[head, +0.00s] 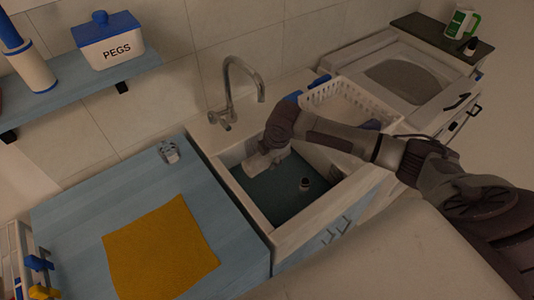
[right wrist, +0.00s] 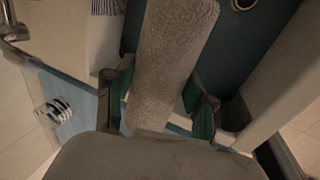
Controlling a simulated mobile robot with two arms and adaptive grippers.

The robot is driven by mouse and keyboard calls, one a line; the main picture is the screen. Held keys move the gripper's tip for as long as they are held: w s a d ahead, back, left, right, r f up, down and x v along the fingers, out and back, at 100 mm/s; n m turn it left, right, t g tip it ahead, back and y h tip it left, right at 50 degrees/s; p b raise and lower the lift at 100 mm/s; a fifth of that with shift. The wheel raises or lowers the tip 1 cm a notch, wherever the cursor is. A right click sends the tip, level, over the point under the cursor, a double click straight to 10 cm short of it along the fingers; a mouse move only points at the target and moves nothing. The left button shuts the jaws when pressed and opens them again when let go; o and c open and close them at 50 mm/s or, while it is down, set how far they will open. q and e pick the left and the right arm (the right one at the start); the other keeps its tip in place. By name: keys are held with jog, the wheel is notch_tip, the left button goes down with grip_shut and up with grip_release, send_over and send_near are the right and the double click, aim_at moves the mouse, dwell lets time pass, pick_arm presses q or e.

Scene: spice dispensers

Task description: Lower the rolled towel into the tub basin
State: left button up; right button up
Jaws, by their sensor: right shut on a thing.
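My right gripper (head: 268,153) is over the tub basin (head: 233,160), near its back left part. It is shut on the rolled towel (head: 257,166), a pale, textured roll. In the right wrist view the rolled towel (right wrist: 172,58) sits between the two green-padded fingers of my right gripper (right wrist: 160,103), with its length extending out past them. The basin has pale walls and a dark teal floor. I cannot tell whether the towel touches the floor. My left gripper is not in view.
A white basket (head: 345,97) is to the right. A yellow cloth (head: 160,250) and a small striped object (head: 169,152) are on the blue counter (head: 85,200) at left.

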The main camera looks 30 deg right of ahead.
pick_arm(q)
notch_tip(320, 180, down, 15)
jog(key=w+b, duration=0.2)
jog(key=b, duration=1.2)
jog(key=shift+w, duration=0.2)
pick_arm(e)
jog(key=shift+w+f, duration=0.15)
jog(key=shift+f, duration=4.9)
jog(key=shift+w+f, duration=0.1)
jog(key=shift+f, duration=4.95)
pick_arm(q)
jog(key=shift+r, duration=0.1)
pick_arm(e)
jog(key=o, duration=1.3)
jog(key=v, duration=1.2)
